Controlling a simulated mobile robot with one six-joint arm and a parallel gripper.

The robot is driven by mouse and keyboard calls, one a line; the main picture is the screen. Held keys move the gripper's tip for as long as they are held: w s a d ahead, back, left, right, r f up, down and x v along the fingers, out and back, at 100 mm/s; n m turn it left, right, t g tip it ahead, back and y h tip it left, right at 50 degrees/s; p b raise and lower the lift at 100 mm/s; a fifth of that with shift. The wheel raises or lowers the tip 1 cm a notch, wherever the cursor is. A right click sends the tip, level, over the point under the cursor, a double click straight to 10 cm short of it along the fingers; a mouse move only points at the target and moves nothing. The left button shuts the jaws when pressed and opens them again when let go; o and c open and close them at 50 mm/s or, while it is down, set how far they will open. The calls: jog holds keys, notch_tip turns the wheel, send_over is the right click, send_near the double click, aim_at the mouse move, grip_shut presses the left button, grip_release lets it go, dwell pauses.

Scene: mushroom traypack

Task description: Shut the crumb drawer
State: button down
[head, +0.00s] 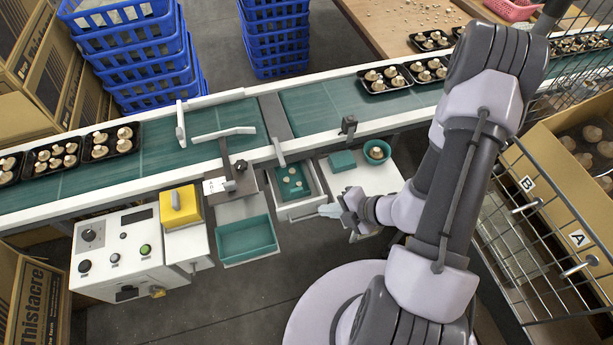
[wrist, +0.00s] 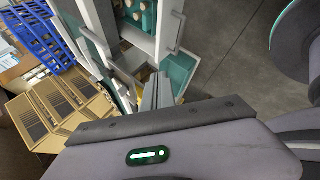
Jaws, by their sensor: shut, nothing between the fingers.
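The crumb drawer (head: 311,203) sticks out open below the conveyor, with several pale bits on its teal inside. In the wrist view its white front and bar handle (wrist: 175,32) show at the top. My gripper (head: 328,211) is shut and empty, just right of the drawer's front and close to it. In the wrist view the closed fingers (wrist: 157,91) point toward the area below the drawer. I cannot tell whether they touch it.
A teal bin (head: 247,239) juts out left of the drawer. A white shelf to the right holds a teal bowl (head: 377,151) and a teal block (head: 342,160). The control box (head: 118,250) stands at left, and a wire gate (head: 545,230) at right. Grey floor lies open in front.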

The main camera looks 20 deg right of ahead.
jog(key=s+d+f+m+h, duration=0.1)
jog(key=s+f+m+h, duration=0.1)
jog(key=s+f+m, duration=0.5)
jog(key=w+a+f+b, duration=0.3)
jog(key=w+f, duration=0.4)
jog(key=w, duration=0.3)
jog(key=shift+w+a+f+b, duration=0.2)
jog(key=shift+a+b, duration=0.2)
jog(key=shift+b, duration=0.45)
